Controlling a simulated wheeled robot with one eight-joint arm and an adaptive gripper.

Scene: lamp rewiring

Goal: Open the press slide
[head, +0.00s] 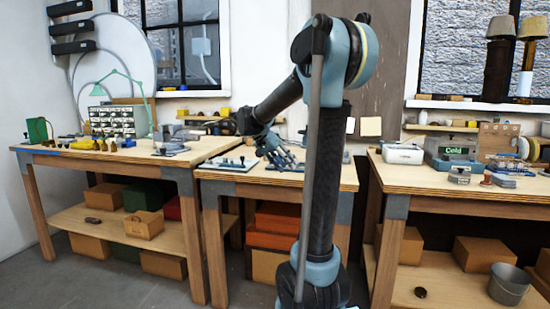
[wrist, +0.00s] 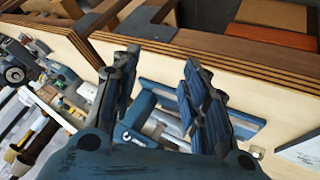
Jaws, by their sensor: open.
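My gripper (head: 278,154) is over the middle bench in the head view. In the wrist view its two dark padded fingers (wrist: 161,62) stand wide apart with nothing held between them. A blue frame-like fixture (wrist: 138,112) with a pale part lies beyond and between the fingers, near the bench edge. It may be the press slide, but I cannot tell for sure. The right finger hides part of it. I cannot tell whether a finger touches it. In the head view the gripper covers much of this spot.
The middle bench (head: 322,182) also bears a pale plate with small fittings (head: 231,163), left of my gripper. The left bench (head: 88,157) holds small parts and a green lamp (head: 140,85).

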